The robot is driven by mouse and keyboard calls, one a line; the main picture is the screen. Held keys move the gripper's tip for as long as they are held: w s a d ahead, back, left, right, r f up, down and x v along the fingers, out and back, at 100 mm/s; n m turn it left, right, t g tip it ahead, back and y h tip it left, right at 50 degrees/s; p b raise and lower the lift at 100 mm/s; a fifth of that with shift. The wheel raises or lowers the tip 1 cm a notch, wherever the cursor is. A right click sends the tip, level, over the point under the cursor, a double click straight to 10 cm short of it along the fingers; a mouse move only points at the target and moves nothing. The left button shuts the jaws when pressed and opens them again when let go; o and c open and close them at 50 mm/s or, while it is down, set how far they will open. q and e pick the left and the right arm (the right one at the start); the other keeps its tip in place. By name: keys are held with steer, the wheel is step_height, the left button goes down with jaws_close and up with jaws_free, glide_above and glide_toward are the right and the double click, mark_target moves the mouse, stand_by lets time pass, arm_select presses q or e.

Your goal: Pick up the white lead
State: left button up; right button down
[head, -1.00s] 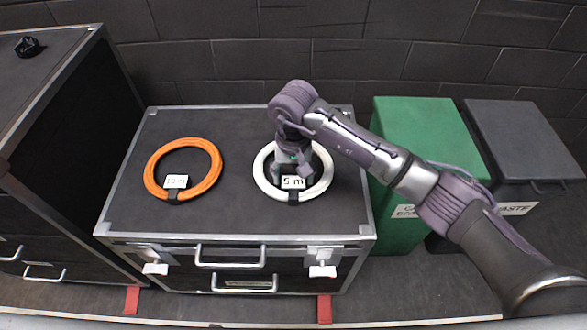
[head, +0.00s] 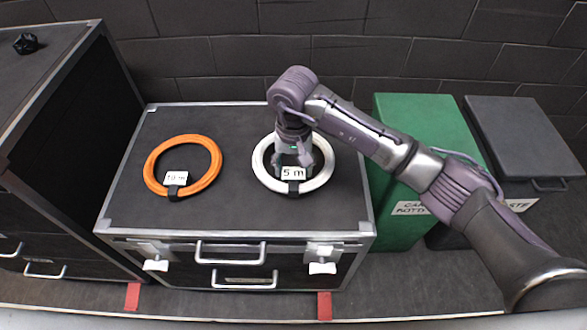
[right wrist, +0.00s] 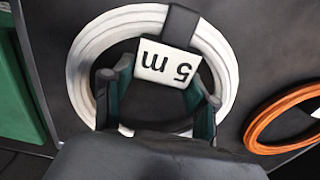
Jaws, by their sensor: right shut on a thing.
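The white lead (head: 327,178) is a coiled ring with a black strap and a "5 m" tag, over the right part of the black case top. It also shows in the right wrist view (right wrist: 222,62), where its near part is hidden behind my gripper. My right gripper (head: 293,160) points down at the coil and is shut on the white lead. Its dark fingers show in the right wrist view (right wrist: 155,108), overlapping the ring's opening. The coil looks slightly raised; the gap below it is hard to see. My left gripper is not in view.
An orange lead (head: 152,165) with a "10 m" tag lies left on the case (head: 230,220). A green bin (head: 420,120) and a dark grey bin (head: 515,130) stand to the right. A taller black cabinet (head: 65,110) stands left. A brick wall is behind.

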steer(key=r, duration=0.2)
steer(key=shift+s+d+r, duration=0.1)
steer(key=shift+s+r, duration=0.15)
steer(key=shift+r, duration=0.1)
steer(key=s+d+r, duration=0.4)
steer(key=s+r, duration=0.2)
steer(key=s, duration=0.4)
steer(key=shift+s+r, duration=0.15)
steer(key=shift+r, duration=0.1)
steer(key=shift+d, duration=0.15)
